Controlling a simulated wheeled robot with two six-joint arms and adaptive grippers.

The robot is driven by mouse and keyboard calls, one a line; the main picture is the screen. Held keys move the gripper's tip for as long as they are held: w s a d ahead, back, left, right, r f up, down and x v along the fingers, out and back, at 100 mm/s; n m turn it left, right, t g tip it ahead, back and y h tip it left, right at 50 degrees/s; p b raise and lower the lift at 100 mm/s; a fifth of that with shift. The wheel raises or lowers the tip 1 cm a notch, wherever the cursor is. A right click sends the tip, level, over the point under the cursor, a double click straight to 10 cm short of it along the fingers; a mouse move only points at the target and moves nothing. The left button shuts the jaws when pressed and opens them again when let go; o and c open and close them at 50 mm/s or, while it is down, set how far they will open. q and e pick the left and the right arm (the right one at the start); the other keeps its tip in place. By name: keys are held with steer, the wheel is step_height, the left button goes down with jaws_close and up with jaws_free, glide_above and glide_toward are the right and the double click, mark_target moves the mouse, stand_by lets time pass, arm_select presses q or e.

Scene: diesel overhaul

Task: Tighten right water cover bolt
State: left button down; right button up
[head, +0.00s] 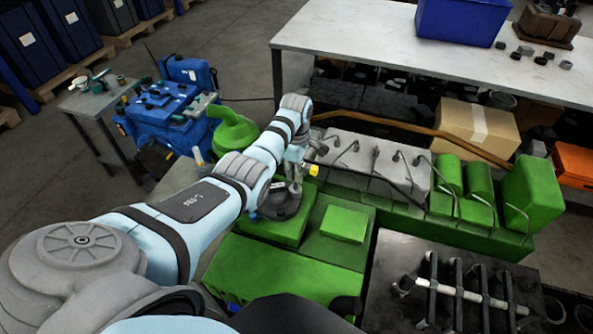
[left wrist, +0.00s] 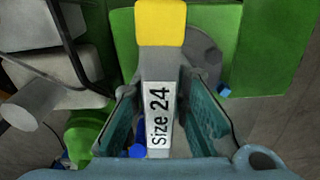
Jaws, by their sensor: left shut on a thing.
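My left gripper (head: 296,152) is over the green engine (head: 320,245) in the head view. In the left wrist view its teal pads stand on both sides of a grey tool (left wrist: 160,118) labelled "Size 24", and it is shut on this tool. The tool's yellow end (left wrist: 160,22) points away from the gripper and also shows in the head view (head: 313,170). A dark round part (head: 279,203) sits on a green block below the gripper. A small blue piece (left wrist: 223,91) shows beside the round part in the wrist view. I cannot tell which part is the right water cover bolt.
Thin pipes (head: 400,172) run over the engine's grey top at the right. A black table (head: 395,262) with a shaft assembly stands at the front right. A white workbench (head: 350,40) with a blue bin (head: 460,22) is behind. A blue machine (head: 165,108) stands at the left.

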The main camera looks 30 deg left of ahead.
arm_select(q)
steer(key=shift+r, duration=0.15)
steer(key=shift+r, duration=1.65)
step_height(320, 180, up, 6)
steer(key=shift+r, duration=0.1)
steer(key=shift+f, duration=0.2)
